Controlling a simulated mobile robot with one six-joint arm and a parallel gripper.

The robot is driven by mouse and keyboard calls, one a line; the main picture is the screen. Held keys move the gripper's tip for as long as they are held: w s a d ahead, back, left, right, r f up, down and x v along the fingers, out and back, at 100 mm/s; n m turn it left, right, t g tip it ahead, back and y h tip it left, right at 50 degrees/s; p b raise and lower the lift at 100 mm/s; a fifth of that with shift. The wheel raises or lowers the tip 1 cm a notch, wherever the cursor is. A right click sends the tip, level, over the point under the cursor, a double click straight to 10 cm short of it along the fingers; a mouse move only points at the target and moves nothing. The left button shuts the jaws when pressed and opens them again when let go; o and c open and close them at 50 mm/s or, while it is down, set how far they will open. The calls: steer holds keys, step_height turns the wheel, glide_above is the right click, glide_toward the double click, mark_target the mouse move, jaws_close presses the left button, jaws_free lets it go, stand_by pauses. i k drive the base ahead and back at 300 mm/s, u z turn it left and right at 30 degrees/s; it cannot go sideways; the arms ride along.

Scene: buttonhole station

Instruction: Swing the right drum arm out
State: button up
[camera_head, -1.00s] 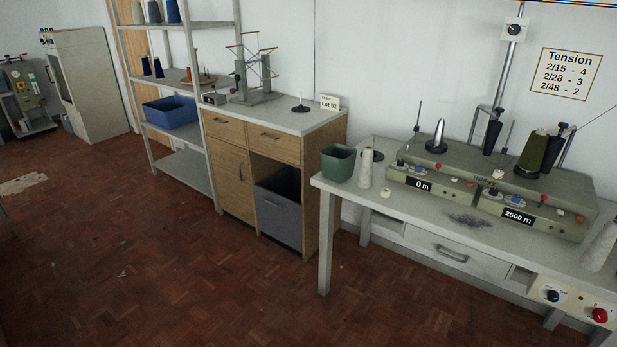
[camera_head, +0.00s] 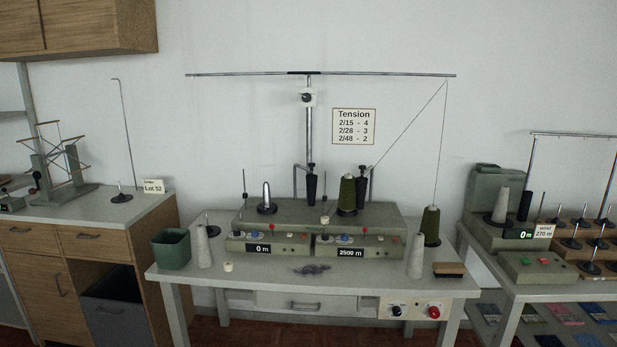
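The two-head winding machine (camera_head: 300,214) stands on the grey table, with a left counter (camera_head: 258,248) reading 0 m and a right counter (camera_head: 350,253) reading 2500 m. At the right head, a dark green yarn cone (camera_head: 347,195) sits upright with a black tapered part (camera_head: 362,187) just behind it. The right drum arm itself is hard to tell apart, partly hidden by this cone. The left head has a bare pale cone-shaped holder (camera_head: 266,199) and another black tapered part (camera_head: 311,187). My gripper is not in view.
A second green cone (camera_head: 431,227) stands right, its thread rising to the overhead bar (camera_head: 400,74). Pale cones (camera_head: 203,246) (camera_head: 415,256), a green bin (camera_head: 171,249), grey fluff (camera_head: 312,269) and a brush (camera_head: 449,269) are on the table. A control panel (camera_head: 415,310) is at its front.

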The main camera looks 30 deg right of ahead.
mark_target(361, 190)
steer(key=z, duration=0.7)
steer(key=k, duration=0.55)
steer(key=z, duration=0.45)
steer(key=i, duration=0.5)
steer(key=z, duration=0.05)
